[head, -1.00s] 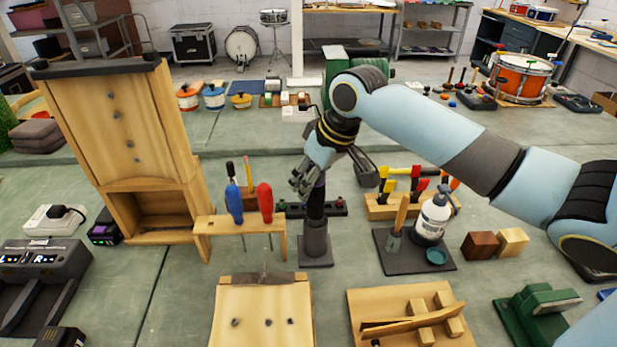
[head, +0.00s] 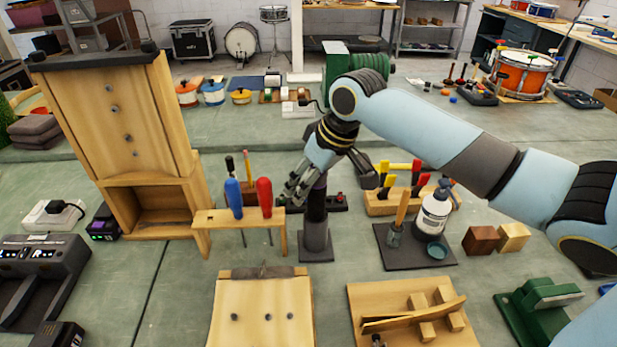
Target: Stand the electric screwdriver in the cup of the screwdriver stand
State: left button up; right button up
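The electric screwdriver (head: 317,205), dark with a purplish upper part, stands upright in the cup of the screwdriver stand (head: 316,243). The stand is a dark grey cup on a square base on the floor, behind the wooden board. My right gripper (head: 325,183) reaches down from the upper right at the screwdriver's top. Its fingers look spread, with one to the left of the handle and a dark one to the right. The gripper partly covers the screwdriver's top, and I cannot tell whether a finger touches it. My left gripper is not in view.
A wooden rack (head: 212,217) with blue and red screwdrivers stands close on the left. A dark tray (head: 400,258) with a white bottle (head: 433,217) is on the right. Wooden boards (head: 262,300) lie in front.

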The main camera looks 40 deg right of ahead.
jog(key=v, duration=1.2)
dwell(0.6)
